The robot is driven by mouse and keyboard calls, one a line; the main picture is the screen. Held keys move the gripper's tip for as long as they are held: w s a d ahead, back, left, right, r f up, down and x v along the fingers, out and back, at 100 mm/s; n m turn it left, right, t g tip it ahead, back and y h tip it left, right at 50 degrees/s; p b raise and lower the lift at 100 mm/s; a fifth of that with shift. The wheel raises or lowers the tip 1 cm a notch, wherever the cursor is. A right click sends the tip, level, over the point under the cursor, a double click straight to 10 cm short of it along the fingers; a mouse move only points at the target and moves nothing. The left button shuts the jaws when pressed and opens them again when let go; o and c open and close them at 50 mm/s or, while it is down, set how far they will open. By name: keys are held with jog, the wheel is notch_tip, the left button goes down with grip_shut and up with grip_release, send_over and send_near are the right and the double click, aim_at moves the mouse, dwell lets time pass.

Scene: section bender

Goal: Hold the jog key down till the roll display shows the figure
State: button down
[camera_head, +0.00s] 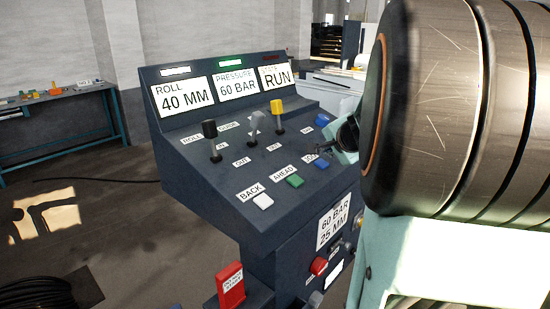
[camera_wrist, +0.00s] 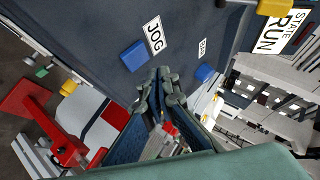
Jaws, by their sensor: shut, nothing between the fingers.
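The grey console (camera_head: 200,165) carries a roll display (camera_head: 185,98) reading 40 MM. A card (camera_head: 333,222) on its front reads 60 BAR, 25 MM. The blue jog key (camera_head: 322,162) is at the right of the lower key row. It also shows in the wrist view (camera_wrist: 134,56), beside its JOG label. My gripper (camera_head: 325,148) is shut and empty, with its tips close by the jog key. In the wrist view the tips (camera_wrist: 160,74) appear just right of and below the key. I cannot tell whether they touch the panel; the key looks uncovered.
The pressure display (camera_head: 236,84) reads 60 BAR and the state display (camera_head: 275,77) RUN. Black (camera_head: 210,130), grey (camera_head: 254,122) and yellow (camera_head: 277,108) levers stand up behind the keys. White (camera_head: 263,201) and green (camera_head: 294,181) keys lie left of jog. Another blue key (camera_head: 322,119) sits farther back.

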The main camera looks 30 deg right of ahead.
jog(key=r+p, duration=0.1)
jog(key=s+r+p, duration=0.1)
jog(key=r, duration=0.1)
jog(key=shift+d+r, duration=0.2)
jog(key=shift+r, duration=0.1)
dwell(0.3)
